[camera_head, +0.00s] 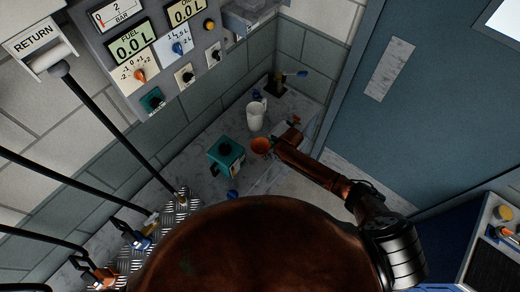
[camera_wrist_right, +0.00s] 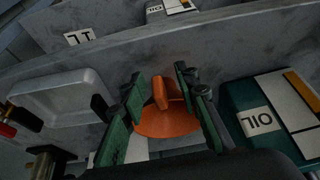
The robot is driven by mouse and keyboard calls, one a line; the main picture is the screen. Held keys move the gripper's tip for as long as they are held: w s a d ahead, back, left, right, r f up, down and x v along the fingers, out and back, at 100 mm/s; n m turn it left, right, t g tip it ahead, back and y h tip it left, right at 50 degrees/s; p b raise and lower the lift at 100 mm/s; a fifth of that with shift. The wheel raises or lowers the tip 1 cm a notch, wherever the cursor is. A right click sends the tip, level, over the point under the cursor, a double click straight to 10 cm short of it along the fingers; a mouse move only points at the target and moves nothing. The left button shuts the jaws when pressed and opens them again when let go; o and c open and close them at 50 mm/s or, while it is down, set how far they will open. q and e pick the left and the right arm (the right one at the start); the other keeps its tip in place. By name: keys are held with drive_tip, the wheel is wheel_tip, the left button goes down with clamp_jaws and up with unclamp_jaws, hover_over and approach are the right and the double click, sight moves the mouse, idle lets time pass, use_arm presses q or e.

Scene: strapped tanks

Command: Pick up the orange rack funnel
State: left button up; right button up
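The orange funnel (camera_head: 261,146) is on the pale grey counter in the head view, left of the tip of my right arm. In the right wrist view the funnel (camera_wrist_right: 168,122) shows as an orange disc with an upright orange part. My right gripper (camera_wrist_right: 161,92) is open, with one green finger on each side of that upright part. A gap shows between the fingers and this part. In the head view my right gripper (camera_head: 285,137) is close beside the funnel, its fingers hard to make out. My left gripper is not in view.
A teal oil can (camera_head: 226,157) stands left of the funnel, and a white jug (camera_head: 256,116) behind it. A stand with a blue handle (camera_head: 294,73) is near the corner. Hoses hang at left near a metal plate (camera_head: 168,205). A large rusty-brown round surface fills the bottom.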

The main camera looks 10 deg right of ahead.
drive_tip(key=shift+c, duration=0.3)
clamp_jaws()
drive_tip(key=shift+r, duration=0.1)
